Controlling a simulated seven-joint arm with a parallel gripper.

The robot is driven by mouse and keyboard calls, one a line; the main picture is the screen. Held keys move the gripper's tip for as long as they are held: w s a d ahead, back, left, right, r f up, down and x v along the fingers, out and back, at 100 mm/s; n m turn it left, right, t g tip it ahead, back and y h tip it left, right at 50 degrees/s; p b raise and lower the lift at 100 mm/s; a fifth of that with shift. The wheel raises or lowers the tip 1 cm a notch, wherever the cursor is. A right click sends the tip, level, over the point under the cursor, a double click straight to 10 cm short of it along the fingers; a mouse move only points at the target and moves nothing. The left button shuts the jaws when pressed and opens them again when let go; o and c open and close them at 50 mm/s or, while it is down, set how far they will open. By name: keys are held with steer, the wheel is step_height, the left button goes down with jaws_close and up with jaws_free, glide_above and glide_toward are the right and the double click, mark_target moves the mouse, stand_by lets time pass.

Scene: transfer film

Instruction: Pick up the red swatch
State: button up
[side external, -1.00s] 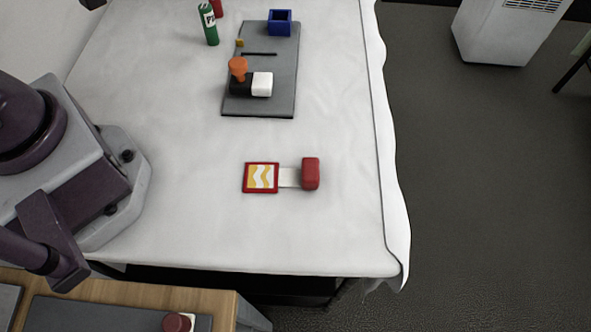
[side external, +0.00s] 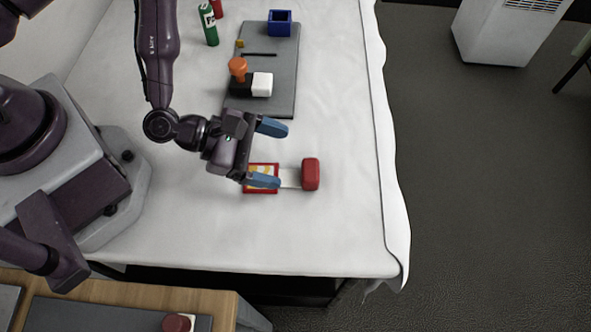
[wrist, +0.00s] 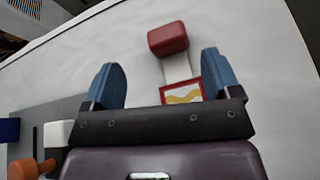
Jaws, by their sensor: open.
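The red swatch (side external: 264,168), a flat red-bordered square with a yellow-and-white zigzag, lies on the white-covered table. A pale strip runs from it to a rounded red block (side external: 310,174) on its right. My gripper (side external: 269,154) is open and empty, with blue fingers; in the side view, one finger overlaps the square and hides part of it. In the wrist view, the red block (wrist: 168,39) stands beyond the fingertips of my gripper (wrist: 163,78). The swatch (wrist: 182,94) shows nearer the right finger, its lower part hidden by the gripper body. I cannot tell its height above the table.
A grey board (side external: 284,80) behind holds an orange-knobbed piece (side external: 238,68), a white block (side external: 262,84) and a blue open box (side external: 280,22). A green cylinder (side external: 209,25) stands at the back left. The white cloth (side external: 340,220) is clear in front and right.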

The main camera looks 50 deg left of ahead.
mark_target(311, 169)
steer(key=shift+s+d+n+t, duration=0.2)
steer(key=shift+n, duration=0.35)
steer(key=shift+s+d+n+t, duration=0.15)
steer(key=shift+n+t, duration=0.05)
steer(key=shift+n, duration=0.35)
steer(key=shift+w+d+f, duration=0.15)
steer(key=shift+w+d, duration=0.05)
steer(key=x, duration=0.6)
steer(key=shift+w+d+f, duration=0.1)
steer(key=shift+w+d, duration=0.15)
steer(key=shift+d, duration=0.05)
steer(key=shift+c, duration=0.5)
steer(key=c, duration=0.9)
